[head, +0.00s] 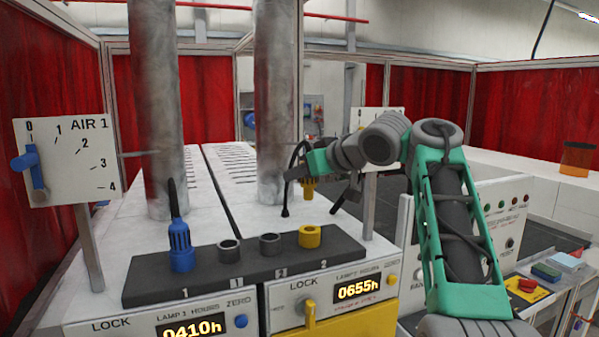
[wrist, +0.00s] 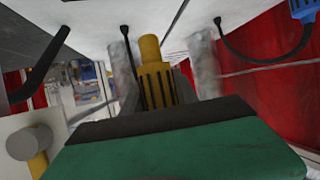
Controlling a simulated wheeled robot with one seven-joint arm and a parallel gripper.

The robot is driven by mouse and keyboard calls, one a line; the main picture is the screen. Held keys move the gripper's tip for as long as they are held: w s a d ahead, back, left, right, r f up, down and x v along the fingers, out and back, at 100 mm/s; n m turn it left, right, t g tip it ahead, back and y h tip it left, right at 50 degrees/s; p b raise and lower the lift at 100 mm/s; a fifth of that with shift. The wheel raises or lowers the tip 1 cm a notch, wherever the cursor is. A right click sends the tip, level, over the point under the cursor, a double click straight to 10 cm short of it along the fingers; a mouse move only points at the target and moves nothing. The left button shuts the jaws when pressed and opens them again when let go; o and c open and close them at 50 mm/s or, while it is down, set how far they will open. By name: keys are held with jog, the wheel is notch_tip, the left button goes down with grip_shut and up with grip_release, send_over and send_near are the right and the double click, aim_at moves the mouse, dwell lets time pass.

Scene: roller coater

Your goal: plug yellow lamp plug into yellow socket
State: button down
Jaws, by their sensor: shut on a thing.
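The yellow lamp plug (head: 308,189) is in my gripper (head: 311,177), held in the air above and behind the black socket strip (head: 140,284). The plug looks roughly upright in the head view, with a dark cable close by. The yellow socket (head: 310,236) is a ring at the right end of the strip, below the plug and apart from it. Its opening looks empty. In the wrist view the yellow plug (wrist: 155,82) rises behind the dark and green gripper body, which hides its lower part and the fingertips.
Two thick metal ducts (head: 158,110) (head: 276,110) rise behind the strip. An AIR 1 panel (head: 65,160) stands left. A yellow lock handle (head: 311,322) is at the front.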

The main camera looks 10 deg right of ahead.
jog(key=shift+s+d+r, duration=0.1)
jog(key=shift+s, duration=0.05)
notch_tip(320, 180, down, 6)
jog(key=b, duration=0.4)
jog(key=shift+b, duration=0.4)
jog(key=shift+s+f+b, duration=0.1)
jog(key=shift+f+b, duration=1.35)
jog(key=shift+f, duration=0.75)
dwell(1.3)
jog(key=c, duration=0.9)
grip_release()
jog(key=shift+r, duration=0.1)
jog(key=v, duration=0.7)
jog(key=shift+s+d+r+p, duration=0.15)
jog(key=shift+s+d+p, duration=0.05)
jog(key=shift+s+p, duration=0.1)
